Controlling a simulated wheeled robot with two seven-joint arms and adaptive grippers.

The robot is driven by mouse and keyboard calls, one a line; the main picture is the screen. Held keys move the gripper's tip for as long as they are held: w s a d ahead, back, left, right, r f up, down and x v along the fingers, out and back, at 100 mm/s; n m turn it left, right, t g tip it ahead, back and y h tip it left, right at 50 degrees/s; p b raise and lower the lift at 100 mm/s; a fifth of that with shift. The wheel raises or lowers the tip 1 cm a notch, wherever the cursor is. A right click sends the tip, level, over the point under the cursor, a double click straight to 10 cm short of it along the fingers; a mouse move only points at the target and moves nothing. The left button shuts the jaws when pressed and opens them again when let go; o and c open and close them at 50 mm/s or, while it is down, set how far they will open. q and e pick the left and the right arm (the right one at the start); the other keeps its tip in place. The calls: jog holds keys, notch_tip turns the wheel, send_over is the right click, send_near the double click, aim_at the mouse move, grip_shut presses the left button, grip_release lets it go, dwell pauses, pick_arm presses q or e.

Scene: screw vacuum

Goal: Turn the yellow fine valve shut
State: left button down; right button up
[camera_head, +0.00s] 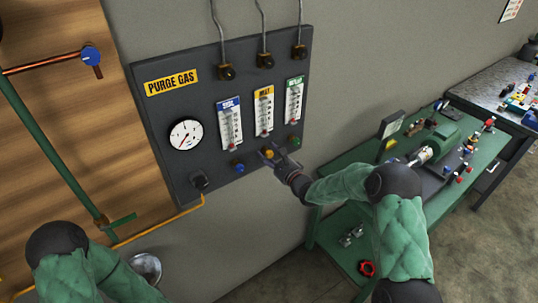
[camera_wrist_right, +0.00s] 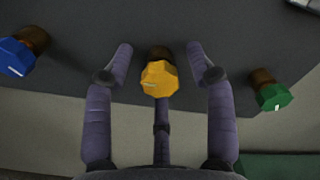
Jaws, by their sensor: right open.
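The yellow fine valve (camera_head: 268,154) is a small faceted knob low on the dark purge gas panel (camera_head: 160,117), under the flow tube with the yellow label. In the right wrist view the yellow knob (camera_wrist_right: 159,78) sits between my spread fingers, with a gap on each side. My right gripper (camera_head: 278,157) is open at the knob; in the wrist view the gripper (camera_wrist_right: 160,66) reaches around it from below. A white line marks the knob's face. My left arm shows at the lower left, but its gripper is not in view.
A blue knob (camera_head: 238,168) and a green knob (camera_head: 294,142) sit on either side of the yellow one. A green workbench (camera_head: 335,235) with parts stands to the right.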

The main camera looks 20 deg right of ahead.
jog(key=v, duration=1.1)
jog(key=shift+s, duration=0.35)
jog(key=shift+d, duration=0.1)
jog(key=s+a+f+n+g+h+b, duration=0.1)
jog(key=s+a+f+n+g, duration=0.15)
jog(key=f, duration=0.55)
jog(key=s+a+f+n+g+h+b, duration=0.1)
jog(key=s+a+f+n+g, duration=0.15)
jog(key=f, duration=0.55)
jog(key=s+a+f+n+g+b, duration=0.15)
jog(key=s+f+n, duration=0.25)
jog(key=f, duration=0.4)
jog(key=s+a+f+n+g, duration=0.2)
jog(key=s+f+n+g, duration=0.1)
jog(key=s, duration=0.4)
jog(key=s+a+f+n+g+b, duration=0.1)
jog(key=s+a+f+n+g, duration=0.2)
jog(key=s+f+n, duration=0.2)
jog(key=s+a+f+n+g+b, duration=0.1)
jog(key=s+a+f+n+g, duration=0.1)
jog(key=s+f, duration=0.4)
jog(key=s+n+g, duration=0.1)
jog(key=s+g, duration=0.1)
jog(key=s, duration=0.3)
jog(key=shift+a+f+n, duration=0.2)
jog(key=shift+a+n, duration=0.2)
